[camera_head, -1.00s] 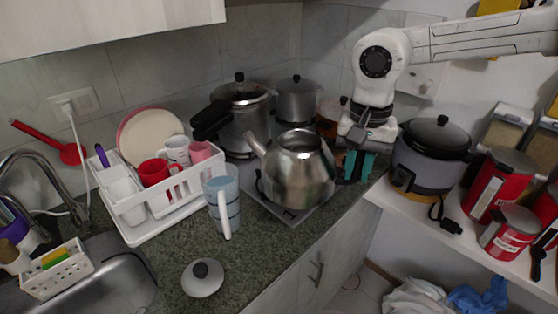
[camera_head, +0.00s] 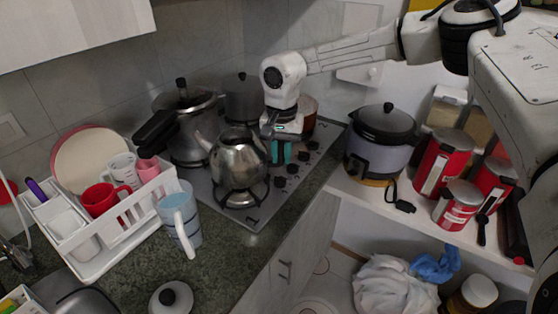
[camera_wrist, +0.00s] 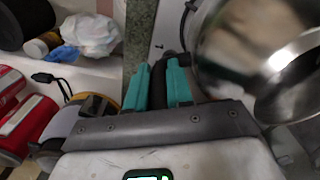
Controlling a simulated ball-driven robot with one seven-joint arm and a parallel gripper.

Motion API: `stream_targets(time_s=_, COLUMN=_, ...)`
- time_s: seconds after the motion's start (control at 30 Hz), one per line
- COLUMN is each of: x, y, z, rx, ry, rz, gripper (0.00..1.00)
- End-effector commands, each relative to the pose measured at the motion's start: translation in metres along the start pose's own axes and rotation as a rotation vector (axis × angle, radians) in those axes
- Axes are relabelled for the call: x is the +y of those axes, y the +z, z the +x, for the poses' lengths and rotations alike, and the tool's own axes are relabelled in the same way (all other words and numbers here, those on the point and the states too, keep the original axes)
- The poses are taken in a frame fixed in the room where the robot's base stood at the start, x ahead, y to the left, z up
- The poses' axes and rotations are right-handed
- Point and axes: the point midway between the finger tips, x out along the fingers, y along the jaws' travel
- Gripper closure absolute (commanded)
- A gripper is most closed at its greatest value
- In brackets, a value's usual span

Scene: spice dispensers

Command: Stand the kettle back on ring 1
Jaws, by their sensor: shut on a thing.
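The kettle (camera_head: 238,165) is shiny steel and upright, with its spout toward the left. It is directly over ring 1 (camera_head: 240,198), the front burner with a dark pan support. I cannot tell whether its base touches the support or hangs just above it. My gripper (camera_head: 280,152) is at the kettle's right side, its teal fingers pointing down. In the wrist view the fingers (camera_wrist: 164,85) are shut on the kettle's dark handle (camera_wrist: 159,80), and the steel body (camera_wrist: 250,45) fills the right. A printed 1 shows on the hob beside the ring.
A pressure cooker (camera_head: 185,125) and a grey pot (camera_head: 243,98) stand behind the kettle. Hob knobs (camera_head: 293,169) line the right. A rice cooker (camera_head: 381,145) stands on the right shelf.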

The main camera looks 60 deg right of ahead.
Motion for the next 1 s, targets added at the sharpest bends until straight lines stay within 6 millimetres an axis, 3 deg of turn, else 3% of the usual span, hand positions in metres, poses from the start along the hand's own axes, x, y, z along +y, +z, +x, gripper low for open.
stream_targets(time_s=0.27, x=-0.009, y=-0.009, z=0.013, rx=0.001, ry=-0.002, rz=0.0, gripper=1.0)
stream_targets(time_s=0.53, x=-0.009, y=-0.009, z=0.043, rx=0.0, ry=-0.002, rz=0.001, gripper=1.0)
stream_targets(time_s=1.0, x=-0.008, y=-0.01, z=0.051, rx=0.001, ry=-0.002, rz=0.001, gripper=1.0)
